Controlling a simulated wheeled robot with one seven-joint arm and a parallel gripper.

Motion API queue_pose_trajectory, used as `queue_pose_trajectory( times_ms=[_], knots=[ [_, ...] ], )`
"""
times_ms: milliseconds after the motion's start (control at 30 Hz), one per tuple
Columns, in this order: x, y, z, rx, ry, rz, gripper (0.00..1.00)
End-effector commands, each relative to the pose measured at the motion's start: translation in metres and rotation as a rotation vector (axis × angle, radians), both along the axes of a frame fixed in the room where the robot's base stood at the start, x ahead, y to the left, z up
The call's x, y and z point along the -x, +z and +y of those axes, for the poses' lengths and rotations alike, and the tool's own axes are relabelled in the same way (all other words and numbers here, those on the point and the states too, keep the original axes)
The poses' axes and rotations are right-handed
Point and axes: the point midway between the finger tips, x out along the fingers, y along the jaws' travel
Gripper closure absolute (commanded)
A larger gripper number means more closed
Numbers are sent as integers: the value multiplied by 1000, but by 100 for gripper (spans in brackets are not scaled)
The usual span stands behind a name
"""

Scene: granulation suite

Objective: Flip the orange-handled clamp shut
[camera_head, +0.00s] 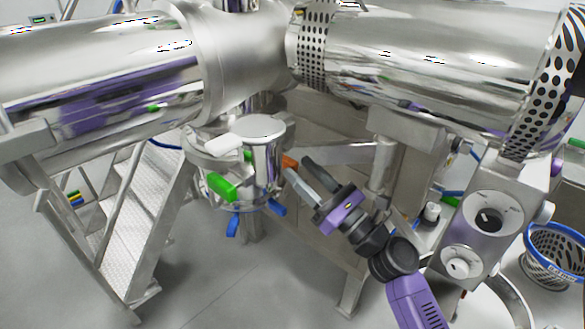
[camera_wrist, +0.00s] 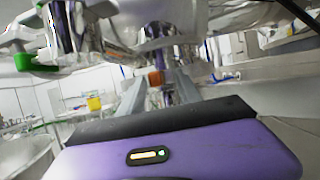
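The orange clamp handle (camera_head: 290,162) sticks out from the right side of the steel vessel outlet (camera_head: 267,160) in the head view. My gripper (camera_head: 298,167) reaches toward it from the lower right, with the fingertips close to the handle. In the wrist view the orange handle (camera_wrist: 155,78) shows between the two fingers of my gripper (camera_wrist: 158,82). The fingers are apart, with what looks like a gap on each side of the handle. Whether either finger touches it is unclear. The clamp's hinge and jaw are hidden.
A green handle (camera_head: 221,187) and blue handles (camera_head: 233,222) are on the same outlet. Large steel cylinders (camera_head: 420,60) hang above. A steel stair (camera_head: 130,215) stands at left, and a control box with dials (camera_head: 488,220) at right. Floor below the outlet is clear.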

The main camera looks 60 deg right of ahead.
Motion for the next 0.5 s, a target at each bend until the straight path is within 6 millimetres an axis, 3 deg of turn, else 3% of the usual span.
queue_pose_trajectory(
  times_ms=[33,200,500],
  knots=[
    [8,-8,1,-1,-1,1,60],
    [26,-13,3,-1,-2,0,60],
    [31,-13,4,-1,-1,-1,60]
  ],
)
